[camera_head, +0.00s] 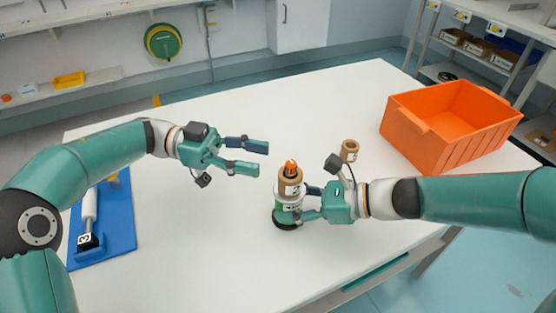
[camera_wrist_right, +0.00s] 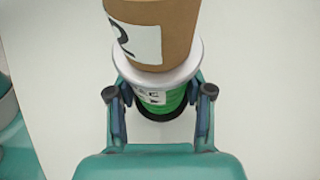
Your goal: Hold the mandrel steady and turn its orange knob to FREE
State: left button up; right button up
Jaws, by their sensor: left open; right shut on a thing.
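The mandrel (camera_head: 287,213) stands upright on the white table, with a dark round base. A brown cardboard core (camera_head: 290,187) with a label sits on it above a pale flange. The orange knob (camera_head: 291,167) shows at its top in the head view. My right gripper (camera_head: 301,203) is shut on the mandrel below the flange. In the right wrist view its fingers (camera_wrist_right: 159,105) lie on both sides of the green mandrel body (camera_wrist_right: 172,101). My left gripper (camera_head: 263,158) is open and empty, to the upper left of the knob. The knob's setting is too small to read.
A brown core (camera_head: 350,150) stands behind my right gripper. An orange crate (camera_head: 447,125) is at the table's right. The table's middle back is clear.

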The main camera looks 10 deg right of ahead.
pick_arm(q)
jog(key=shift+v, duration=2.3)
pick_arm(e)
jog(key=o, duration=1.4)
jog(key=shift+o, duration=0.2)
